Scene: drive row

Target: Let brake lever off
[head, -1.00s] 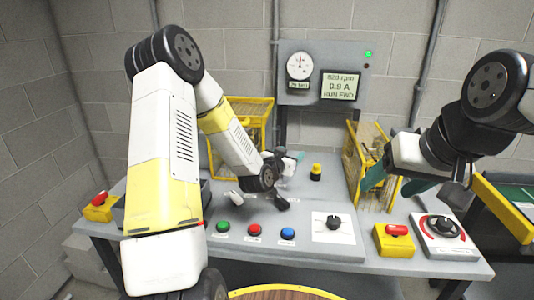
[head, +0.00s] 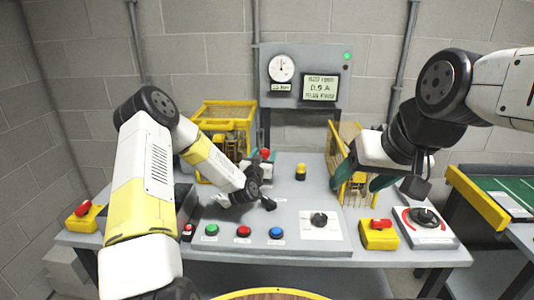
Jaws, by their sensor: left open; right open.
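A red knob (head: 265,153), which looks like the top of the brake lever, stands at the back of the grey console, left of the yellow beacon-like piece. The lever's shaft is hidden behind my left gripper. My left gripper (head: 264,158) is open, with its teal fingertips close to the knob. I cannot tell whether they are around it or just in front, or touching. My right gripper (head: 360,182) is open and empty, above the console's right side, in front of a yellow cage.
The console front has green (head: 211,230), red (head: 243,231) and blue (head: 276,232) buttons and a black rotary knob (head: 319,219). Yellow boxes with red tops stand left (head: 83,215) and right (head: 379,234). A gauge and display panel (head: 305,76) rises behind. A red-ringed dial (head: 425,218) sits far right.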

